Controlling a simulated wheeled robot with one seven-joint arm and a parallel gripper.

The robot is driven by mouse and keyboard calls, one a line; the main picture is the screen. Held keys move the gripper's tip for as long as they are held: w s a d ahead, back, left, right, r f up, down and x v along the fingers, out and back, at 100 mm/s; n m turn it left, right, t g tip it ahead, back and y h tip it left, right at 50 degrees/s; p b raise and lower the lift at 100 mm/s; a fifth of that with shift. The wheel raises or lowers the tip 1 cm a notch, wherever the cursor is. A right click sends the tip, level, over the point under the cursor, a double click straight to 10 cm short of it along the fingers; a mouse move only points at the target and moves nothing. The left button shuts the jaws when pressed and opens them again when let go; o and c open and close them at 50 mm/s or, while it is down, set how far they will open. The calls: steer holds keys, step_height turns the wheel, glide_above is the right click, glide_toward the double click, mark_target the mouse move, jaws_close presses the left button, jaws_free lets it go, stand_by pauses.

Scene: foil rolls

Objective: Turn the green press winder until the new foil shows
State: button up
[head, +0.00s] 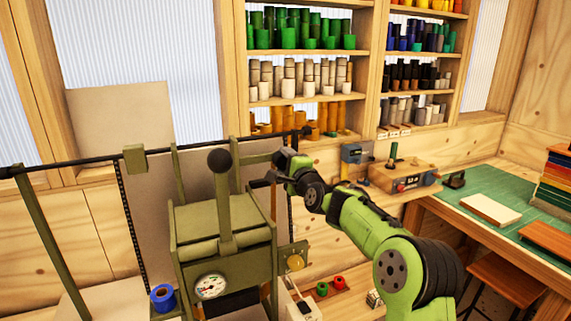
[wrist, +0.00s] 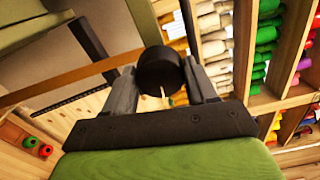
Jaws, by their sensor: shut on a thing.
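The green press (head: 222,245) stands at centre left in the head view, with a round dial on its front and a lever with a dark ball on top. My gripper (head: 270,170) is at the upper right side of the press. In the wrist view my gripper (wrist: 162,72) is shut on a black round knob (wrist: 160,75), which sits between the two grey fingers. I take this knob to be the winder's handle; its link to the press is mostly hidden. An orange-brown strip (wrist: 60,83) runs across the left of the wrist view, perhaps foil.
A dark rail (head: 80,162) runs behind the press. Shelves of coloured rolls (head: 300,75) fill the back wall. A blue roll (head: 162,298) stands left of the press. A workbench with a green mat (head: 480,190) is at right.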

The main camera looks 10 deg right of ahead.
stand_by(0.3)
steer(key=o, duration=1.1)
steer(key=shift+c, duration=0.2)
steer(key=s+d+b, duration=0.3)
steer(key=s, duration=1.2)
steer(key=shift+s+b, duration=0.25)
steer(key=shift+b, duration=0.05)
steer(key=shift+c, duration=0.2)
